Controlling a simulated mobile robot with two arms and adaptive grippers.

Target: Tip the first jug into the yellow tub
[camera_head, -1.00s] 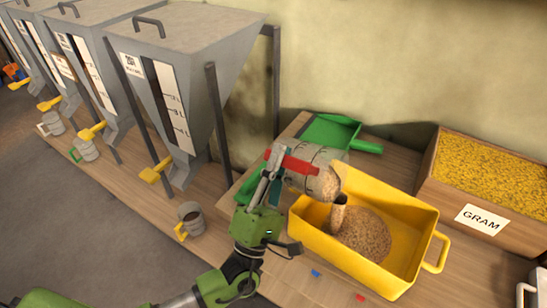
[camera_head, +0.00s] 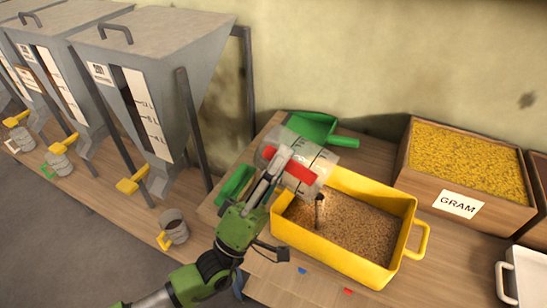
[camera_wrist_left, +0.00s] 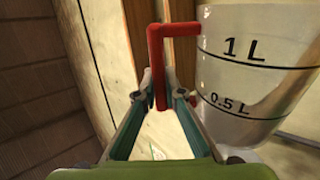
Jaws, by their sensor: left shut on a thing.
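The jug (camera_head: 316,162) is clear with black level marks and a red handle (camera_head: 290,165). My left gripper (camera_head: 272,178) is shut on the red handle and holds the jug tilted over the left part of the yellow tub (camera_head: 348,259). In the left wrist view the jug (camera_wrist_left: 258,70) shows 1 L and 0.5 L marks, with the handle (camera_wrist_left: 157,70) between the fingers. A thin dark stream (camera_head: 319,208) falls from the jug's mouth into the tub. Brown grain (camera_head: 355,225) covers the tub's floor. My right gripper is not in view.
A green scoop (camera_head: 315,128) lies behind the jug. A crate labelled GRAM (camera_head: 490,209) with yellow grain stands at the right. Grey hoppers (camera_head: 150,50) line the left, with a metal cup (camera_head: 173,226) below one. A white container (camera_head: 525,275) is at the lower right.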

